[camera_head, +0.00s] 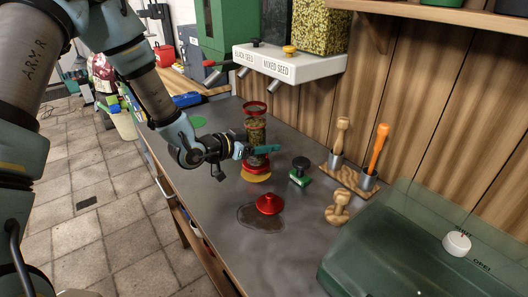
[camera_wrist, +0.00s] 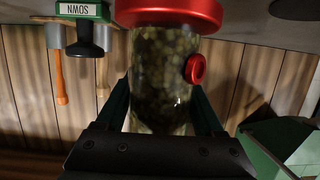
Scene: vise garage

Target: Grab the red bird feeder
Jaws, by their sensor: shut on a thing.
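The red bird feeder (camera_head: 256,130) stands upright over the grey workbench, with a clear body full of seed, a red ring on top and red at its lower end. It also shows close up in the wrist view (camera_wrist: 160,75), with its red end at the top of the picture and a small red round port on its side. My gripper (camera_head: 262,150) is shut on the feeder's body, with one finger on each side in the wrist view (camera_wrist: 162,108). A yellow-orange disc shows right under the feeder. I cannot tell whether the feeder touches it.
A red cone-shaped lid (camera_head: 269,205) lies on a dark patch of the bench (camera_head: 285,260). A green-based stamp (camera_head: 300,172), a wooden stamp (camera_head: 338,210) and a holder with wooden-handled tools (camera_head: 352,180) stand to the right. A seed dispenser (camera_head: 290,64) hangs behind. A green clear-lidded box (camera_head: 400,250) fills the front right.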

